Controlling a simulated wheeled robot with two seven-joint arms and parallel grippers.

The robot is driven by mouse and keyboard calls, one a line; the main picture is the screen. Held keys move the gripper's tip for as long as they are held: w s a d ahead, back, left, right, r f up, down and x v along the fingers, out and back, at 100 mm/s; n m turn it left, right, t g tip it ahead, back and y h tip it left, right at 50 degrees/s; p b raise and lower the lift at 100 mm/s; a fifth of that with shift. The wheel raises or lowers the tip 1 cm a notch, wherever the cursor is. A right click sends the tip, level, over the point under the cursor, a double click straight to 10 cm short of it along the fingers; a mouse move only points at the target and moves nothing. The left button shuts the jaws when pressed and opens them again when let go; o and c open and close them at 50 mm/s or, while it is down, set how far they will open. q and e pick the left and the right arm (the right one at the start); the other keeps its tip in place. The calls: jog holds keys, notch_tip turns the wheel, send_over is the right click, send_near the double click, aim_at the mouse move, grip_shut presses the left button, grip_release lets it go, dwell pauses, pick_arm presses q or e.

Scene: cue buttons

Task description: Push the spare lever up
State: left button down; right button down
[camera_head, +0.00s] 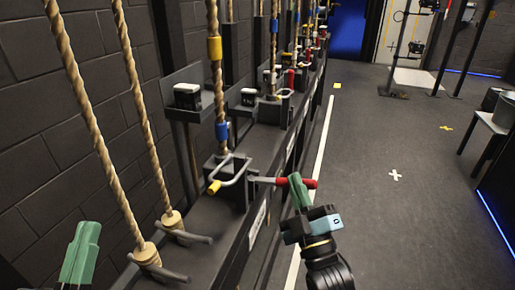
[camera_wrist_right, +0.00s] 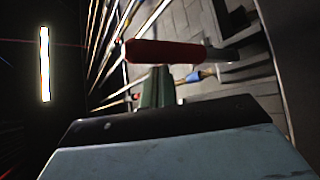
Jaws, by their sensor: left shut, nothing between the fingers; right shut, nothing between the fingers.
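The nearest lever has a red handle (camera_head: 308,184) and sticks out to the right, about level, from a black rope lock (camera_head: 229,176). I cannot read a label that names it as the spare lever. My right gripper (camera_head: 296,180) is shut, its green fingers at the handle, overlapping it in the head view. In the right wrist view the red handle (camera_wrist_right: 165,52) lies across the tips of the green fingers (camera_wrist_right: 158,78); I cannot tell whether they touch. My left gripper (camera_head: 84,238) is shut and empty at the lower left, far from the lever.
A row of further rope locks with red handles (camera_head: 291,79) recedes along the black rail. Thick ropes (camera_head: 88,110) hang at the left before a dark block wall. A yellow-ended wire loop (camera_head: 214,187) sits on the near lock.

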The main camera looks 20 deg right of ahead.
pick_arm(q)
jog(key=shift+w+f, duration=0.15)
jog(key=shift+f, duration=0.05)
pick_arm(e)
jog(key=shift+s+d+f, duration=0.1)
jog(key=shift+f, duration=0.65)
